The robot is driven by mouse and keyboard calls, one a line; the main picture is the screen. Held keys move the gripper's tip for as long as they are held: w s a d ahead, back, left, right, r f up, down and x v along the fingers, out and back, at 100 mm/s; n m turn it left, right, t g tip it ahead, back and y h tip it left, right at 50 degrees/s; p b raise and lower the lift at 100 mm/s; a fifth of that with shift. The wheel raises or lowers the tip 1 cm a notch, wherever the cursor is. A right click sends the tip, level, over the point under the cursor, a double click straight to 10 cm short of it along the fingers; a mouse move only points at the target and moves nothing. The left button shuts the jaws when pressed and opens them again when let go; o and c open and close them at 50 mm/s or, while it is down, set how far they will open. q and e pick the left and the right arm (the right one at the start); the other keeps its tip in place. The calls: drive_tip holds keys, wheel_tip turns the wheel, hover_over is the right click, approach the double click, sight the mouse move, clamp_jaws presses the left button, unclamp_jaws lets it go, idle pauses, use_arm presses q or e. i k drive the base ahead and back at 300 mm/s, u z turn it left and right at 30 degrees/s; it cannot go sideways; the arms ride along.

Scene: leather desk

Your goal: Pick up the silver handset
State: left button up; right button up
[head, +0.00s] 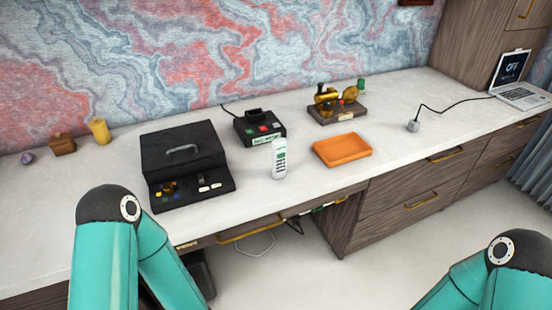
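The silver handset (279,158) is a pale, slim phone with a small green screen and dark keys. In the head view it stands upright, or nearly so, near the front edge of the white desk, between the black case and the orange tray. Teal links of my two arms show at the lower left and lower right. Neither of my grippers is in view, and nothing is seen touching the handset.
A black case (180,145) with a handle and control panel stands left of the handset. A black base unit (258,127) with coloured buttons is behind it. An orange tray (342,150) lies to the right. A brass device (337,105), grey plug (413,126) and laptop (520,95) stand farther right.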

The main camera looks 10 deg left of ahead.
sight(278, 146)
drive_tip(key=i, duration=0.9)
drive_tip(key=z, duration=0.05)
